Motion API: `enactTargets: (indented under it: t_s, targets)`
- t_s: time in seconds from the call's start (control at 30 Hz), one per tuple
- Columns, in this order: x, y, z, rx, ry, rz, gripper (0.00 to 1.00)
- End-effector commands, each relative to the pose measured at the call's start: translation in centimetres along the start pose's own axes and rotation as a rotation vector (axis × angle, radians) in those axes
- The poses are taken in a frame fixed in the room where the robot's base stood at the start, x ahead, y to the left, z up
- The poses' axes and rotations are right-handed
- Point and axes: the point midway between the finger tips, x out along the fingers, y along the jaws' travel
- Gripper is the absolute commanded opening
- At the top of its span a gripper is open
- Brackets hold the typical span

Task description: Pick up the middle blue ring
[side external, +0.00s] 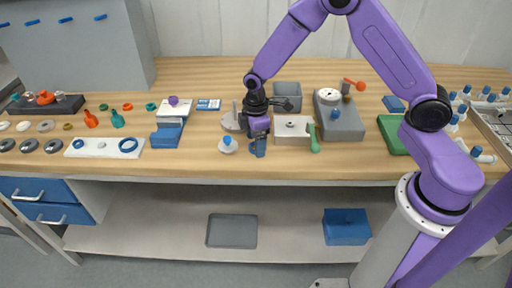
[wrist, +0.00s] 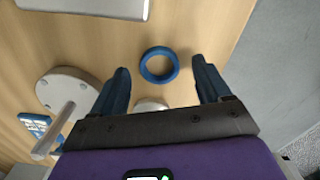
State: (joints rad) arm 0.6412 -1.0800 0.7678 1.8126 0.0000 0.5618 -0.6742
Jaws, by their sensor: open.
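A blue ring (wrist: 158,65) lies flat on the wooden tabletop in the wrist view. My gripper (wrist: 160,72) is open, with one blue finger to each side of the ring and apart from it in the picture. In the side view my gripper (side external: 257,151) points down near the front edge of the table, and I cannot clearly make out this ring there. Two other blue rings, a left one (side external: 78,143) and a right one (side external: 128,145), lie on a white board (side external: 102,153) at the left.
A grey round stand with a rod (wrist: 62,85) is close to the left finger. A white disc (wrist: 150,105) is partly hidden near my gripper. A white box (side external: 292,130) with a green-handled tool (side external: 314,140) stands to the right. The table's front edge is close.

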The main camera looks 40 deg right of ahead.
Motion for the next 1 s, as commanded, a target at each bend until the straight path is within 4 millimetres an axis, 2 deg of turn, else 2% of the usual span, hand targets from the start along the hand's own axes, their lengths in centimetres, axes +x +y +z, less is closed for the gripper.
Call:
enactTargets:
  t_s: [0.1, 0.33, 0.5, 0.53, 0.87, 1.0]
  targets:
    - [0.65, -0.02, -0.01, 0.000, 0.000, 0.000, 0.77]
    - [0.68, 0.00, -0.02, 0.000, 0.001, 0.001, 0.77]
    - [0.67, 0.00, -0.02, 0.000, 0.001, 0.000, 0.22]
    - [0.67, 0.00, -0.02, 0.000, 0.000, 0.000, 0.18]
    - [0.55, 0.00, -0.02, 0.000, 0.001, 0.001, 0.18]
    - [-0.09, 0.04, -0.07, 0.000, 0.002, 0.002, 0.18]
